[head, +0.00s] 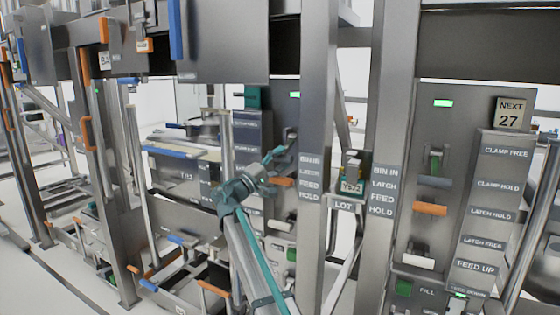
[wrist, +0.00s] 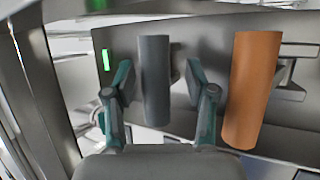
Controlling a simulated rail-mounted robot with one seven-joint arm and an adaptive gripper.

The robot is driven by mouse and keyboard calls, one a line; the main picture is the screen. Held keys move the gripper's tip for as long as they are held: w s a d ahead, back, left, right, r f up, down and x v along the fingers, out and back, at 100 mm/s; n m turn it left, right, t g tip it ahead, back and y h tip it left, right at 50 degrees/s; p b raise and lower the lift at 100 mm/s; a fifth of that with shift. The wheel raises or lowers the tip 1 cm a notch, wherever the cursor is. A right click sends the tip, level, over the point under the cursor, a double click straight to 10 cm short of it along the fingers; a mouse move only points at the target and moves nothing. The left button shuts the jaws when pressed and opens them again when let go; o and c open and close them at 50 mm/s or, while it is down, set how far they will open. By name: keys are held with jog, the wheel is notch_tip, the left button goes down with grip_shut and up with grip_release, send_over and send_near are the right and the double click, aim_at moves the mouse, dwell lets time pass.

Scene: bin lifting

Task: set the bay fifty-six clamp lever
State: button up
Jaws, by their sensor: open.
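My gripper (head: 274,156) is at the left control panel in the head view, open, by its upper levers. In the wrist view, a dark grey cylindrical lever handle (wrist: 155,82) stands between the two open fingers (wrist: 160,88), with a gap visible on each side. An orange lever handle (wrist: 252,90) is just right of the right finger. The orange handle also shows in the head view (head: 282,182), below my gripper. The small labels beside these levers are partly hidden by my arm. I cannot read a bay number fifty-six.
A green light (wrist: 106,61) glows on the panel. Steel posts (head: 313,120) stand close right of my gripper. A second panel (head: 455,100) at right has similar levers and a "NEXT 27" sign (head: 509,113).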

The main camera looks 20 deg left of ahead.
jog(key=shift+s, duration=0.1)
jog(key=v, duration=1.2)
dwell(0.4)
